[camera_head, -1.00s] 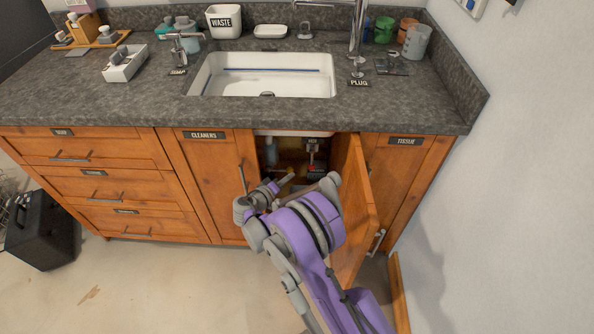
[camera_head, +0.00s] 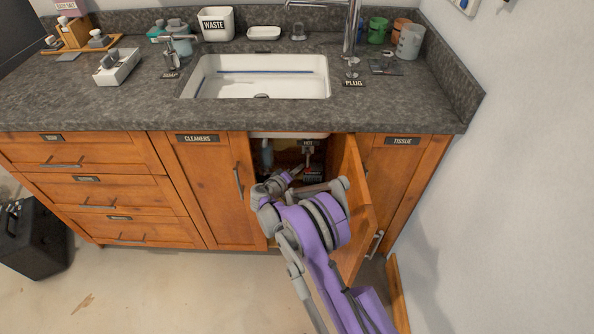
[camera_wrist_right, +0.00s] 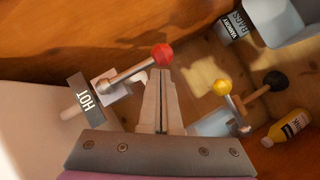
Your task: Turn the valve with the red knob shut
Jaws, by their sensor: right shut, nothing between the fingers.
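In the right wrist view, the valve's red knob (camera_wrist_right: 162,53) sits at the end of a metal lever (camera_wrist_right: 131,73). The lever runs to a pale fitting beside a plate marked HOT (camera_wrist_right: 82,93). My right gripper (camera_wrist_right: 161,74) is shut and empty, its fingertips just below the red knob in the picture. I cannot tell whether they touch it. In the head view, my right wrist (camera_head: 272,188) reaches into the open sink cabinet, and the fingers are hard to make out. The HOT label (camera_head: 308,143) shows above. My left gripper is not in view.
A yellow knob (camera_wrist_right: 221,88) and a black knob (camera_wrist_right: 275,80) stand right of my fingers. A yellow bottle (camera_wrist_right: 287,127) and a grey bin (camera_wrist_right: 285,20) are farther right. The open cabinet door (camera_head: 352,205) stands close to my right arm.

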